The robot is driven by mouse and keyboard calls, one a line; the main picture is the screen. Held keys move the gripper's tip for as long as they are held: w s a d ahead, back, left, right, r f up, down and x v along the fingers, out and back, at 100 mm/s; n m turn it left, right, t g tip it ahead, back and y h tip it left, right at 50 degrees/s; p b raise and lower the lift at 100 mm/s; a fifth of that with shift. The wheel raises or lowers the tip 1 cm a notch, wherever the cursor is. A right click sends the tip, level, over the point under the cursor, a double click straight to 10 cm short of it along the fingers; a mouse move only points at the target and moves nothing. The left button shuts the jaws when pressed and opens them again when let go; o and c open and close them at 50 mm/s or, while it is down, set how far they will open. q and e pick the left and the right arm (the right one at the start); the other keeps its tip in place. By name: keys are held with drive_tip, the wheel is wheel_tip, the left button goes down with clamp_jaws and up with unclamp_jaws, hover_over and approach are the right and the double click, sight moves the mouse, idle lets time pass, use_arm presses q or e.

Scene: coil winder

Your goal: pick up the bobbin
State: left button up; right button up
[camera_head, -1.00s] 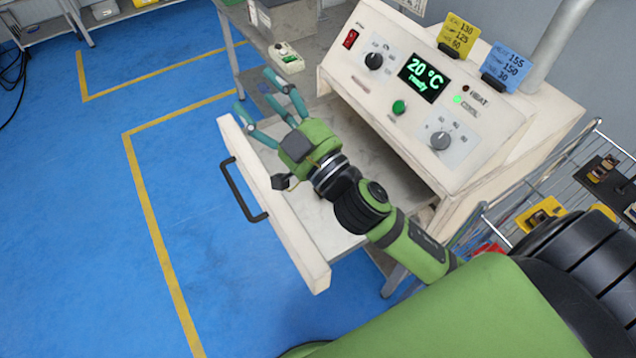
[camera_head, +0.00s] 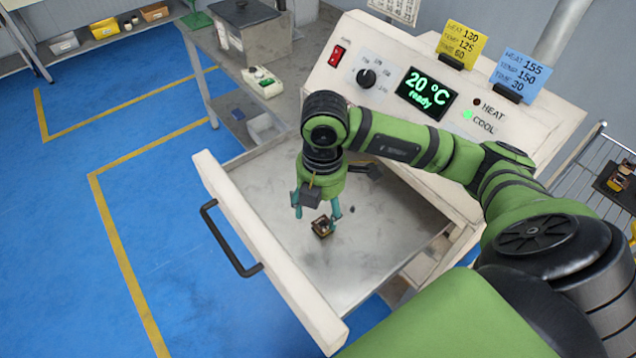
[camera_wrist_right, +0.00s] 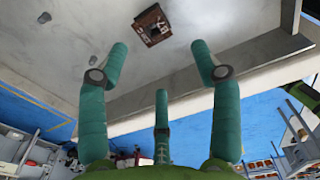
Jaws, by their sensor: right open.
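The bobbin (camera_head: 322,227) is a small brown and dark piece lying on the metal floor of the open drawer (camera_head: 365,262). It also shows in the right wrist view (camera_wrist_right: 152,25), near the top, beyond the fingertips. My right gripper (camera_head: 318,212) points down over the drawer, just above the bobbin in the head view. Its teal fingers are spread open and empty, with a clear gap to the bobbin in the right wrist view (camera_wrist_right: 158,65). My left gripper is not in these views.
The drawer's white front panel (camera_head: 268,255) with a black handle (camera_head: 228,240) stands at the left. The control housing (camera_head: 430,85), reading 20 °C ready, rises behind the drawer. A grey box (camera_head: 252,35) sits on the bench at the back. Blue floor is free at the left.

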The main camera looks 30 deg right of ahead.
sight(322, 223)
drive_tip(key=f+p, duration=0.1)
drive_tip(key=f, duration=0.3)
drive_tip(key=f+p, duration=0.1)
drive_tip(key=f, duration=0.1)
drive_tip(key=shift+w+d+f+p, duration=0.1)
drive_tip(key=shift+d+f+p, duration=0.1)
drive_tip(key=shift+d+p, duration=0.15)
drive_tip(key=shift+f, duration=0.25)
drive_tip(key=c, duration=1)
